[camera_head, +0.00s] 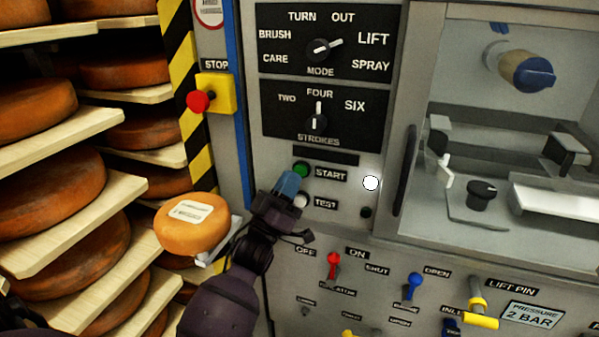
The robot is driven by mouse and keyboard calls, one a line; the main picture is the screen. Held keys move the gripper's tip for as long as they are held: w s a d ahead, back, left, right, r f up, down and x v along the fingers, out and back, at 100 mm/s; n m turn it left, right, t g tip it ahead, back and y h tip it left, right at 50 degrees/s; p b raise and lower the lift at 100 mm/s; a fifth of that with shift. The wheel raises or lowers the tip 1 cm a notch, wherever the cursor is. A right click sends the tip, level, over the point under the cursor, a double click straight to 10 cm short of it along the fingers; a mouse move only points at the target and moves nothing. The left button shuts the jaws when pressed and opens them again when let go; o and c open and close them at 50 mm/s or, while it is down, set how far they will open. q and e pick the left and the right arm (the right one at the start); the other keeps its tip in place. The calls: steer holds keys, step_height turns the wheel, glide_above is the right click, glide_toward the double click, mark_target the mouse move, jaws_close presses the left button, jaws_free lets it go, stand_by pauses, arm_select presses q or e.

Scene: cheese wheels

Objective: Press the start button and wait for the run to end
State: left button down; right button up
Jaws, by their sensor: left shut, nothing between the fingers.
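The green START button (301,170) sits on the grey control panel (345,215), left of its START label. My left gripper (287,185) is shut and empty, with its blue-grey tips right at the lower left of the button. I cannot tell whether the tips touch it. A white TEST button (301,201) lies just below. A round lamp (370,183) to the right of START looks bright white. The mode knob (321,48) points to the upper right, between OUT and LIFT. The strokes knob (317,121) points up at FOUR. My right gripper is not in view.
A red STOP button (199,101) on a yellow box stands out at the upper left. Levers, including a red one (333,264), project below. Shelves with cheese wheels (75,182) fill the left; a labelled cheese (191,222) is beside my left arm. A windowed chamber is right.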

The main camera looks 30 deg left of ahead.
arm_select(q)
steer(key=shift+w, duration=0.2)
stand_by(0.6)
steer(key=shift+w+a, duration=0.1)
steer(key=shift+w, duration=0.15)
